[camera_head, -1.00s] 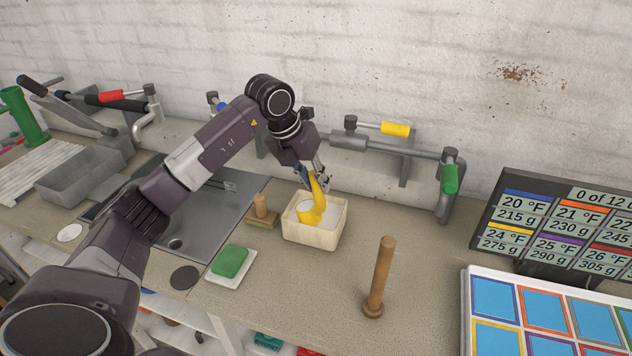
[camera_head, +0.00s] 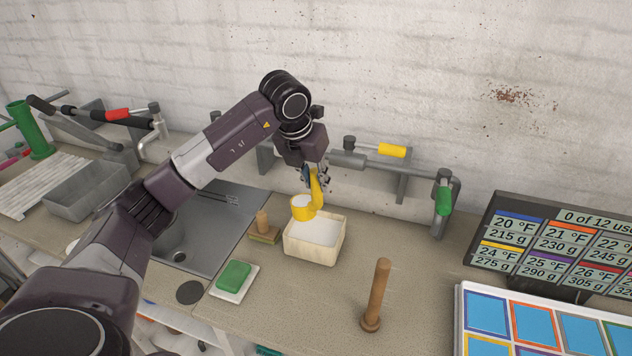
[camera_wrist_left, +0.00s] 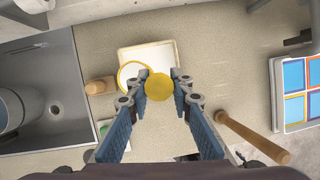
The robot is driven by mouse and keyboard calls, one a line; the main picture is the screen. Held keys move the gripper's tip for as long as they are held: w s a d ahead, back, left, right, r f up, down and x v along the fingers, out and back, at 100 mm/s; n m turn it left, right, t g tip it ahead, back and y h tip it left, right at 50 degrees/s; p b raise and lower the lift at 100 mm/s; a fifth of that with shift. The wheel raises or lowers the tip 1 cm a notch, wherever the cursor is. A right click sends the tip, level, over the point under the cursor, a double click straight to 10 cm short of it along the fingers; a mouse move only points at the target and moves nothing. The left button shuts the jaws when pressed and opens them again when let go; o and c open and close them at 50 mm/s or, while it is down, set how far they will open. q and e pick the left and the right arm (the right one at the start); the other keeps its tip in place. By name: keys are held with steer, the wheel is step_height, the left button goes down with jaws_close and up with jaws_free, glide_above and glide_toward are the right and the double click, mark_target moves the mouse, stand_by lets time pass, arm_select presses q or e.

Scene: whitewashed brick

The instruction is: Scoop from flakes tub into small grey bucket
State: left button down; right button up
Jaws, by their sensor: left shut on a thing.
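My left gripper (camera_head: 314,178) is shut on the handle of a yellow scoop (camera_head: 303,209) and holds it above the tub. White flakes show in the scoop's cup. The flakes tub (camera_head: 313,253) is a cream square container with white contents, standing on the counter below the scoop. In the left wrist view the yellow scoop (camera_wrist_left: 158,87) sits between the fingertips (camera_wrist_left: 165,85), over the tub (camera_wrist_left: 128,57). A grey rectangular bin (camera_head: 86,198) stands at the left; I cannot tell if it is the small grey bucket. My right gripper is not in view.
A sink (camera_head: 205,225) lies left of the tub, with a wooden-handled brush (camera_head: 263,230) between them. A green sponge (camera_head: 234,276) lies on a white dish. A wooden pestle (camera_head: 377,295) stands right of the tub. A pipe with coloured handles runs along the wall.

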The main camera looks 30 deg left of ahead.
arm_select(q)
steer(key=shift+y, duration=0.8)
steer(key=shift+r+p, duration=1.95)
steer(key=shift+r, duration=1.2)
